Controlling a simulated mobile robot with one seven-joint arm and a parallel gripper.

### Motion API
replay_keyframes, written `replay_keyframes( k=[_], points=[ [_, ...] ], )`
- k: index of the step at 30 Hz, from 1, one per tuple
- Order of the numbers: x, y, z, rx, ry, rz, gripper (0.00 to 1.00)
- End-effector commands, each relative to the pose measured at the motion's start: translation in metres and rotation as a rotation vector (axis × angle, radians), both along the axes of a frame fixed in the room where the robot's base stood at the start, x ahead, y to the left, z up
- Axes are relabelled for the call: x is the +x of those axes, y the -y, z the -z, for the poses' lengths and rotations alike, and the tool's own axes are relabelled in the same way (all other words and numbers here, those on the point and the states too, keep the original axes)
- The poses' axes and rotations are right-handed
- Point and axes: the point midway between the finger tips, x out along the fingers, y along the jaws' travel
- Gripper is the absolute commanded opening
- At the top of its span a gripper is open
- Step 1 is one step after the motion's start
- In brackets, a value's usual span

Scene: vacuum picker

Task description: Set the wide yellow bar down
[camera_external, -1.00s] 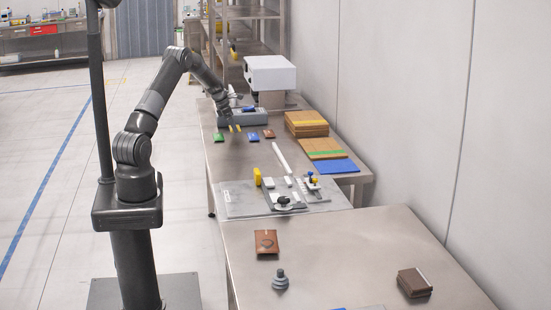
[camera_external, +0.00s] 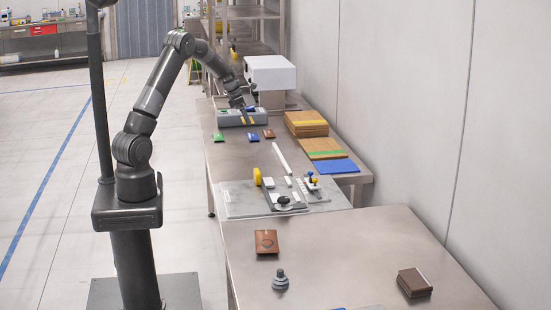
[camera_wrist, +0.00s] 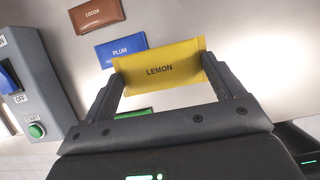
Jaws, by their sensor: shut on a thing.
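The wide yellow bar (camera_wrist: 160,71), printed LEMON, lies across between the two fingers of my gripper (camera_wrist: 163,78) in the wrist view. The fingers are shut on its two short ends. In the external view my gripper (camera_external: 243,112) is at the far end of the bench, by the grey control box (camera_external: 229,119), and only a small bit of yellow shows there. The bar's height above the metal bench top cannot be told. Its underside is hidden.
A blue PLUM packet (camera_wrist: 121,48) and a brown COCOA packet (camera_wrist: 97,16) lie beside the bar. The control box's blue switch (camera_wrist: 7,78) and green START button (camera_wrist: 37,130) are at left. A white machine (camera_external: 270,73) stands behind. Boards (camera_external: 306,124) are stacked at right.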

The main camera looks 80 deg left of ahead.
Motion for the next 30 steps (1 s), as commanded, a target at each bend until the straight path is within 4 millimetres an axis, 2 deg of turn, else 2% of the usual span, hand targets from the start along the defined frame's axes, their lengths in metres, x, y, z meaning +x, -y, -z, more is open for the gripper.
replay_keyframes(
  k=[5, 11, 15, 21, 26, 30],
  points=[
    [0.038, 0.036, -0.001, -0.001, -0.001, 0.062, 0.64],
    [0.099, 0.107, -0.002, -0.001, -0.002, 0.170, 0.64],
    [0.136, 0.163, -0.003, -0.001, -0.004, 0.247, 0.64],
    [0.180, 0.250, -0.005, -0.001, -0.005, 0.358, 0.64],
    [0.205, 0.323, -0.007, -0.001, -0.006, 0.445, 0.64],
    [0.221, 0.390, -0.008, -0.001, -0.006, 0.522, 0.64]
  ],
)
